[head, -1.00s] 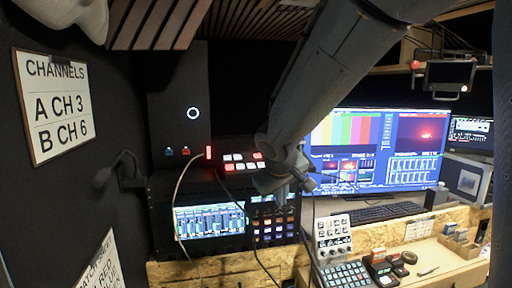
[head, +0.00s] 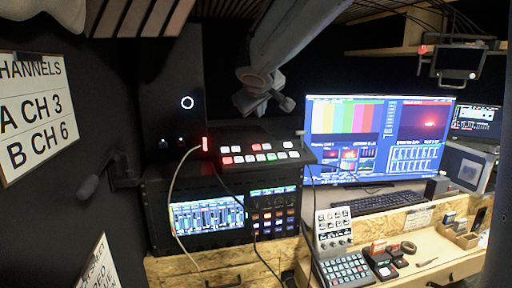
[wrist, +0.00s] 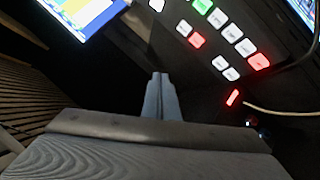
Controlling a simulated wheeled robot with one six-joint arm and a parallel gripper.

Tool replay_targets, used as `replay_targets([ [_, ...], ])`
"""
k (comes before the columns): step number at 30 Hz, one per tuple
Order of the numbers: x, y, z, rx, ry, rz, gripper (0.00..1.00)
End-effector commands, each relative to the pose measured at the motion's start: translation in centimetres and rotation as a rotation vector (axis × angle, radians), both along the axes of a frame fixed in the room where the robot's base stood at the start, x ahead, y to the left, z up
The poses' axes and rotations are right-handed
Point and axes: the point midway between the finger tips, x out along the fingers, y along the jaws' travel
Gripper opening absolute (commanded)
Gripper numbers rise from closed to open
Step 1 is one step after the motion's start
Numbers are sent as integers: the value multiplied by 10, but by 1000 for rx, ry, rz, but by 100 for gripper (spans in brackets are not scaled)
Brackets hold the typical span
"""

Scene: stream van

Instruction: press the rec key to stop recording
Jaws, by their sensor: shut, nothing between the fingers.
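The control panel (head: 304,156) sits on top of the rack, with two rows of lit keys. In the wrist view one red key (wrist: 258,61) ends the row that holds the green key (wrist: 203,5). Another red key (wrist: 197,40) lies in the other row among white keys. I cannot read the key labels, so I cannot tell which is rec. My gripper (wrist: 157,77) is shut and empty, its tips apart from the keys. In the head view my arm's end hangs above and behind the panel.
A red light (head: 205,144) and a pale cable (head: 178,180) are at the panel's left end. The big monitor (head: 350,170) stands to the right. A keypad (head: 345,269) and small items are on the wooden desk below. Slatted ceiling (head: 140,17) is overhead.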

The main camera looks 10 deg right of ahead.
Motion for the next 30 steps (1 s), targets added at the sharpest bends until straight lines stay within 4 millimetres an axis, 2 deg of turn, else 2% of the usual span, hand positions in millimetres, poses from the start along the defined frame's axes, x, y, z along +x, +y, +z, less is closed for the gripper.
replay_targets([
  [8,4,2,-17,-1,1,2,0],
  [21,18,2,-70,0,0,3,0],
  [30,21,3,-86,0,0,4,0],
])
